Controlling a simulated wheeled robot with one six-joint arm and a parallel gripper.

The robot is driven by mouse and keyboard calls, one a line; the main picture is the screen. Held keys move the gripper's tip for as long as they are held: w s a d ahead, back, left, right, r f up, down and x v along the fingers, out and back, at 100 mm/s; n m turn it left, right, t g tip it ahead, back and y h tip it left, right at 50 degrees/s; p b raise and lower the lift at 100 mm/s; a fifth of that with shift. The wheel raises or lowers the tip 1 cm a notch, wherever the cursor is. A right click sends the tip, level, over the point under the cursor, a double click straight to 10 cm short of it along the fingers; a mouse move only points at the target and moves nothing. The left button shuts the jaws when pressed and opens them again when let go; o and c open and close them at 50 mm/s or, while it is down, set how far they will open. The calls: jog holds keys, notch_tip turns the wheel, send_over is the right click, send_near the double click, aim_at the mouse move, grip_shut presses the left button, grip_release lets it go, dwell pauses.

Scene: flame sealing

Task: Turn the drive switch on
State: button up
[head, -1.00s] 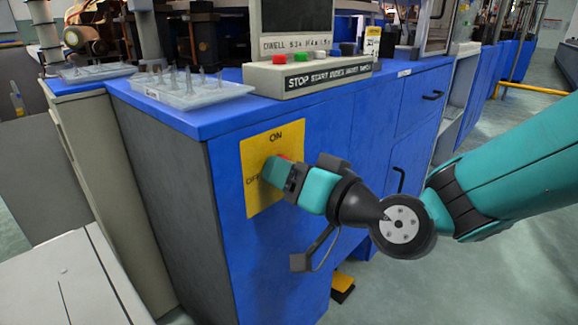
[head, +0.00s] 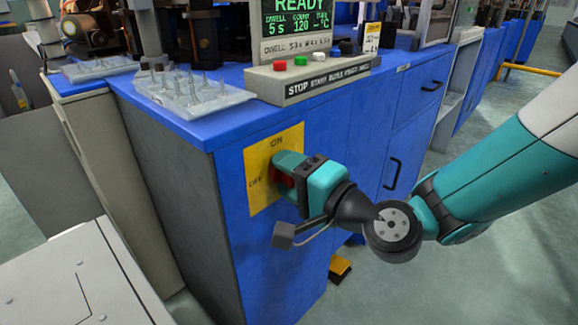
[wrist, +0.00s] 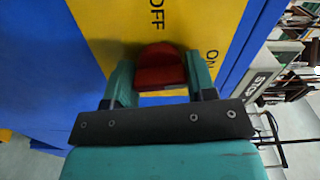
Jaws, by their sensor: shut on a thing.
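The drive switch is a red knob (wrist: 160,68) on a yellow plate (head: 259,205) marked ON and OFF, on the front of the blue cabinet. My gripper (head: 283,173) is at the plate, its fingers shut around the red knob. In the wrist view my gripper (wrist: 158,82) has one teal finger on each side of the knob. In the head view the fingers hide most of the knob. The display screen (head: 295,22) above is lit green and reads READY, with dwell, count and tube lines.
A light grey surface (head: 60,280) is at the lower left. Open floor lies at the right.

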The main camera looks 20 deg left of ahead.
jog(key=shift+m+p, duration=0.3)
jog(key=shift+m, duration=0.7)
jog(key=o, duration=0.9)
jog(key=shift+o, duration=0.2)
jog(key=b+v, duration=1.6)
jog(key=v, duration=0.1)
jog(key=shift+d+b, duration=0.2)
jog(key=shift+b, duration=0.15)
jog(key=shift+s, duration=0.1)
